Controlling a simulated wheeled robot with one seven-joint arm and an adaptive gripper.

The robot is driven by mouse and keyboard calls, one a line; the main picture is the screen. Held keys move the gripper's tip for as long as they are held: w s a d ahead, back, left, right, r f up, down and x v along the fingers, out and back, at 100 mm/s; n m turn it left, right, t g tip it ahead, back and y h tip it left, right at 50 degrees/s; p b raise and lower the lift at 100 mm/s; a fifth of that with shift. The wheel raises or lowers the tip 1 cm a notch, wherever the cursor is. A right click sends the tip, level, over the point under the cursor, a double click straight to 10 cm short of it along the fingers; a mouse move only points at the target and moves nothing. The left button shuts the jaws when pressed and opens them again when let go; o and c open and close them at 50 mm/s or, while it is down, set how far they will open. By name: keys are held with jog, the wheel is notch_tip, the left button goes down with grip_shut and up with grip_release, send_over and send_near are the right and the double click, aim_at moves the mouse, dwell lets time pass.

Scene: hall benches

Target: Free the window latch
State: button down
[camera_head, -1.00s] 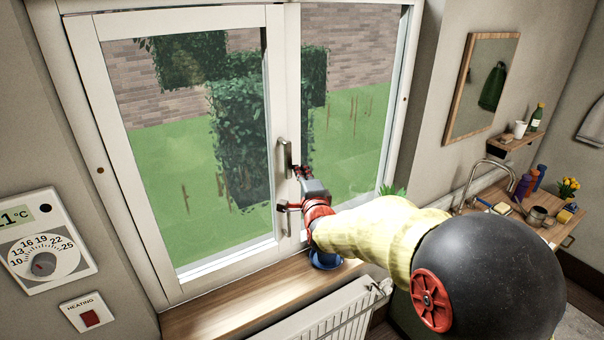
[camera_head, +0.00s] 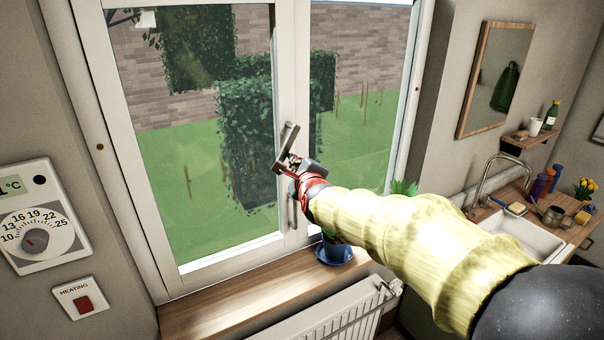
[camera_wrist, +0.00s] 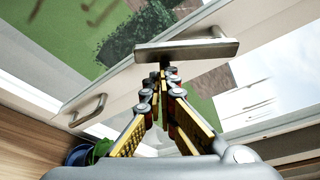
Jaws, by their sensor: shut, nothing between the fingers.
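The window latch (camera_head: 287,147) is a metal handle on the middle frame of the white window. It leans in the head view, its upper end to the right. In the wrist view the latch (camera_wrist: 187,50) lies across the top as a grey bar. My gripper (camera_head: 291,167) is at the latch's lower part, partly covering it. In the wrist view my gripper (camera_wrist: 163,74) is shut and empty, its tips close to the bar's underside; contact is unclear. A second, bow-shaped handle (camera_head: 291,212) sits lower on the frame and also shows in the wrist view (camera_wrist: 88,112).
A wooden sill (camera_head: 235,299) runs below the window, with a blue dish (camera_head: 334,254) and a plant at its right. A white radiator (camera_head: 335,318) is below. A thermostat (camera_head: 38,220) and heating switch (camera_head: 80,298) are on the left wall; a sink (camera_head: 510,232) is right.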

aim_at(279, 158)
jog(key=shift+s+a+r+m+g+y+b, duration=0.15)
jog(key=shift+s+a+m+g+b, duration=0.1)
jog(key=shift+a+m+b, duration=0.35)
jog(key=shift+s+a+r+m+g+y+b, duration=0.15)
jog(key=shift+s+r+m+b, duration=0.2)
jog(key=shift+b, duration=0.5)
jog(key=shift+s+a+m+g+b, duration=0.2)
jog(key=shift+a+m+b, duration=0.2)
jog(key=shift+m+b, duration=0.25)
jog(key=shift+s+a+r+m+g+y+b, duration=0.2)
jog(key=shift+a+r+m+g+y, duration=0.1)
jog(key=shift+m, duration=0.3)
jog(key=shift+s+a+r+m+g+y+b, duration=0.1)
jog(key=shift+a+r+m+g+y+b, duration=0.15)
jog(key=shift+m, duration=0.35)
jog(key=shift+s+a+r+p, duration=0.2)
jog(key=shift+a+r+p, duration=0.1)
jog(key=shift+r+p, duration=0.15)
jog(key=shift+s+a+r+m+g+y+p, duration=0.2)
jog(key=shift+r+m+p, duration=0.2)
jog(key=shift+p, duration=0.2)
jog(key=shift+s+a+r+m+g+y+p, duration=0.1)
jog(key=shift+a+r+m+p, duration=0.15)
jog(key=shift+r+p, duration=0.3)
jog(key=shift+s+a+r+m+g+y+p, duration=0.15)
jog(key=shift+r+m+p, duration=0.25)
jog(key=shift+p, duration=0.2)
jog(key=shift+r, duration=0.1)
